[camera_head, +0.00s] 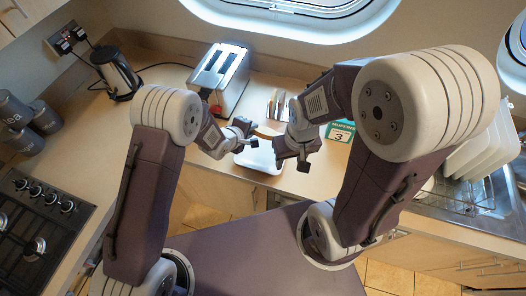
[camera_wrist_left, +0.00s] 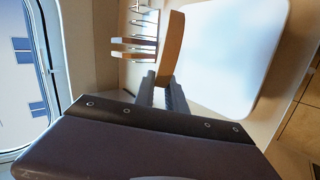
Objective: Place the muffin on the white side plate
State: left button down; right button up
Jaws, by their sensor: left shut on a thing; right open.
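The muffin shows as a small tan shape in the head view (camera_head: 267,131). The white side plate (camera_head: 262,160) is a rounded square on the counter, just below the left gripper in the picture. In the left wrist view the plate (camera_wrist_left: 235,60) lies right of the muffin. Whether the muffin touches the plate cannot be told. My right gripper (camera_head: 303,158) is open and empty, right of the plate.
A rack with slices (camera_head: 278,103) stands behind the plate and also shows in the left wrist view (camera_wrist_left: 137,45). A toaster (camera_head: 219,76) is behind left. A green muffin box (camera_head: 340,132) stands right. A kettle (camera_head: 116,72) and hob (camera_head: 40,225) are left; counter before the toaster is clear.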

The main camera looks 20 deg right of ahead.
pick_arm(q)
notch_tip(320, 180, down, 7)
jog(key=b, duration=0.4)
jog(key=shift+r, duration=0.3)
pick_arm(e)
notch_tip(320, 180, down, 5)
jog(key=shift+f, duration=0.15)
pick_arm(q)
jog(key=c, duration=1.5)
grip_release()
jog(key=shift+c, duration=0.2)
jog(key=p+v, duration=0.4)
jog(key=v, duration=0.4)
jog(key=shift+p, duration=0.4)
pick_arm(e)
notch_tip(320, 180, up, 5)
jog(key=shift+f, duration=0.1)
